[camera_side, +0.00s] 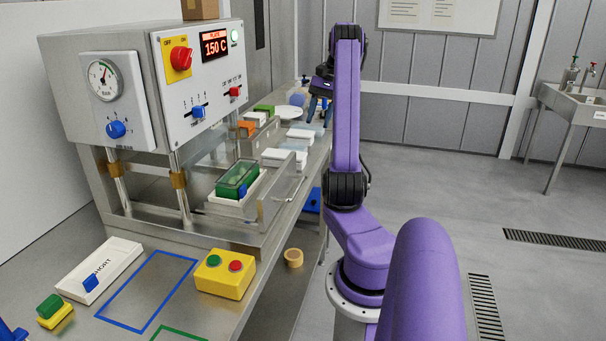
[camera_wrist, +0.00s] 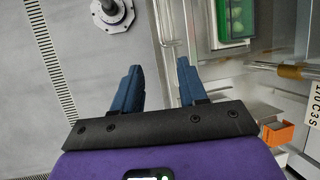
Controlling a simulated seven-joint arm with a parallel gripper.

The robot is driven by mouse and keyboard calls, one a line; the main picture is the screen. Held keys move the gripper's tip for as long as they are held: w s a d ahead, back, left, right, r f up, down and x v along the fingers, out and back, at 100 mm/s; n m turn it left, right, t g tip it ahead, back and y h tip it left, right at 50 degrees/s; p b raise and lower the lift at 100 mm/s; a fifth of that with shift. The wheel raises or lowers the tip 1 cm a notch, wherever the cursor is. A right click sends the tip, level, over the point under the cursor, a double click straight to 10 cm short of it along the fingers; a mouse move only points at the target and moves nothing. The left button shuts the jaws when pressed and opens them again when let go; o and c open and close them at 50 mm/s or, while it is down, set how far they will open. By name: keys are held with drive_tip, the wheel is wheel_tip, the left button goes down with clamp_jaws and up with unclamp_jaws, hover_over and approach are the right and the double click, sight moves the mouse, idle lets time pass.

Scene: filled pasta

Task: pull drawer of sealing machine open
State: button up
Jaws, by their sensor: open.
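The sealing machine (camera_side: 140,85) is a grey box with a red display reading 150 C, a dial gauge and knobs. At its lower front is the drawer (camera_side: 280,201), with clear panels around a white holder and a green tray (camera_side: 237,178). The green tray also shows at the top of the wrist view (camera_wrist: 236,20). My gripper (camera_side: 319,108) is farther back than the drawer, near the bench's right edge. In the wrist view my gripper (camera_wrist: 158,82) has its two blue fingers apart with nothing between them. It is clear of the drawer.
White containers (camera_side: 298,134), an orange box (camera_side: 246,128) and a white plate (camera_side: 288,112) stand on the bench behind the drawer. A yellow button box (camera_side: 224,274) is in front. Open floor (camera_side: 410,180) lies right of the bench.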

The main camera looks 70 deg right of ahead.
sight(301, 180)
drive_tip(key=x, duration=1.7)
drive_tip(key=shift+f, duration=0.3)
drive_tip(key=shift+s, duration=0.1)
clamp_jaws()
